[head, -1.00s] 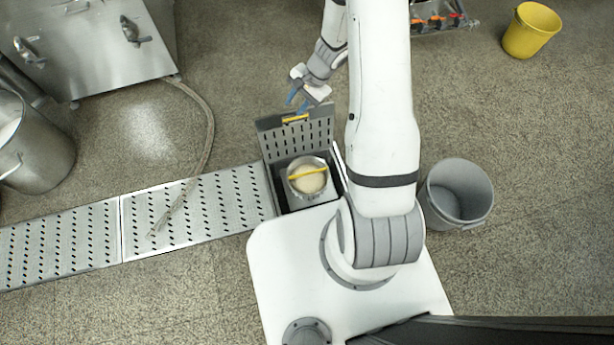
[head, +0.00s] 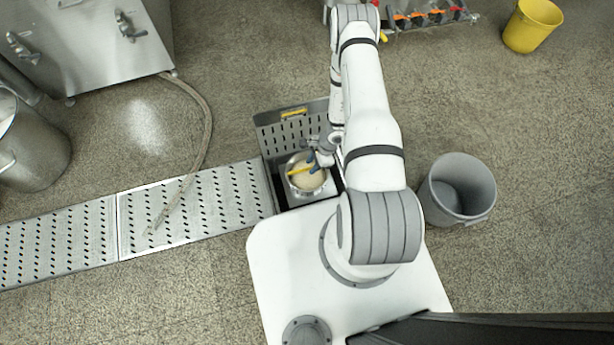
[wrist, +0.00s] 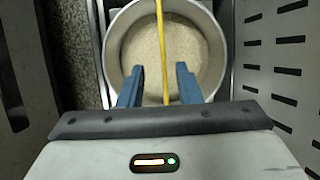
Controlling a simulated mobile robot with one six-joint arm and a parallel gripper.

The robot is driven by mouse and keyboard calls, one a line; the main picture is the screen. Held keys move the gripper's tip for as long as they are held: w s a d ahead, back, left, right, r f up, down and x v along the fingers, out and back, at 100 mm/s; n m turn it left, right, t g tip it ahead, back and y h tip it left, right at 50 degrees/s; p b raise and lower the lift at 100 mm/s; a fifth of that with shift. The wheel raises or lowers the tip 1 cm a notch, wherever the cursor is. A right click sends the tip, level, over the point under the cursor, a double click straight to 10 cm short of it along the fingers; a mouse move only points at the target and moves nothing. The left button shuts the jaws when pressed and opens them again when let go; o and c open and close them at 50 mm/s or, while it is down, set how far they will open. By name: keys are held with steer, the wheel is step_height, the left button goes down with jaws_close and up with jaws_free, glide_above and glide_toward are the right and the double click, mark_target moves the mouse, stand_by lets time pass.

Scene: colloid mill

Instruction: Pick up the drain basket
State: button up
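The drain basket (head: 304,182) is a round metal pot with a yellow bar handle across its top and pale, grainy contents. It sits inside the open drain pit below floor level. In the wrist view the basket (wrist: 207,75) lies ahead of my gripper (wrist: 157,85). The two blue fingers are apart, one on each side of the yellow handle (wrist: 161,45), with a gap visible to each. In the head view my gripper (head: 318,160) is at the basket's upper right edge, partly hidden by my arm.
A perforated drain cover (head: 290,130) stands raised behind the pit. Slotted floor grating (head: 195,205) runs left from it. A grey bucket (head: 458,188) stands at right, a yellow bucket (head: 532,25) at the far right. A hose (head: 205,120) lies on the floor at left.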

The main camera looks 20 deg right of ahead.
mark_target(309, 168)
steer(key=b+x, duration=0.2)
steer(key=x, duration=0.3)
steer(key=shift+w, duration=0.2)
steer(key=shift+c, duration=0.5)
jaws_close()
stand_by(0.6)
